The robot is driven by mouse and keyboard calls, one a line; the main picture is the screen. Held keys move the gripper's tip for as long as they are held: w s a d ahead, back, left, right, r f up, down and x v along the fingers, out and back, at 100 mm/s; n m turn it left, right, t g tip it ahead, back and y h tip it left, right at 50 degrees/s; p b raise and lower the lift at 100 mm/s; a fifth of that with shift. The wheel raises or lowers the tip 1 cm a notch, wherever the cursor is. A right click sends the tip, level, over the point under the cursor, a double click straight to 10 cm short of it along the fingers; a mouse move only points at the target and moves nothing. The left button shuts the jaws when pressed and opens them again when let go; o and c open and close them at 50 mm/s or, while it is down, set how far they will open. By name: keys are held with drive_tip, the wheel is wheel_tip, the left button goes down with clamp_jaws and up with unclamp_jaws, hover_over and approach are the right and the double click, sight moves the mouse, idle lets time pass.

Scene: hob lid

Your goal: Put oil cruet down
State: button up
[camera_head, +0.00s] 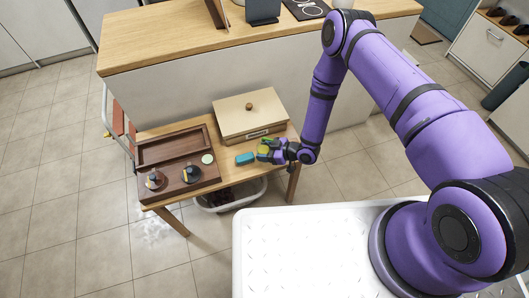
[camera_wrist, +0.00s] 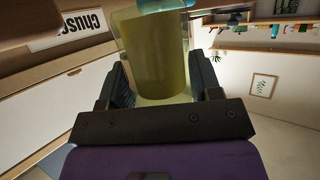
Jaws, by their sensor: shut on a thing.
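My gripper (camera_head: 284,152) is at the right end of the small wooden table (camera_head: 230,178). In the wrist view, my gripper (camera_wrist: 158,88) has its two dark fingers on either side of the oil cruet (camera_wrist: 150,55), a clear vessel with yellow-green oil. The cruet also shows in the head view (camera_head: 264,149) as a small yellow-green shape at the fingertips. It is small there, and I cannot tell whether its base touches the table. The cruet's top is cut off in the wrist view.
A dark wooden tray (camera_head: 172,147) and a board with two dark-knobbed items (camera_head: 190,174) fill the table's left. A white basket (camera_head: 232,200) is underneath.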

sight(265, 152)
drive_tip(key=shift+w, duration=0.4)
drive_tip(key=shift+w+d+f, duration=0.1)
drive_tip(key=shift+w+f, duration=0.1)
drive_tip(key=shift+f, duration=0.7)
drive_tip(key=shift+w+f, duration=0.15)
drive_tip(key=shift+f, duration=0.75)
drive_tip(key=o, duration=0.8)
drive_tip(key=shift+f, duration=0.1)
drive_tip(key=shift+c, duration=0.2)
drive_tip(key=shift+d, duration=0.1)
drive_tip(key=v, duration=1.2)
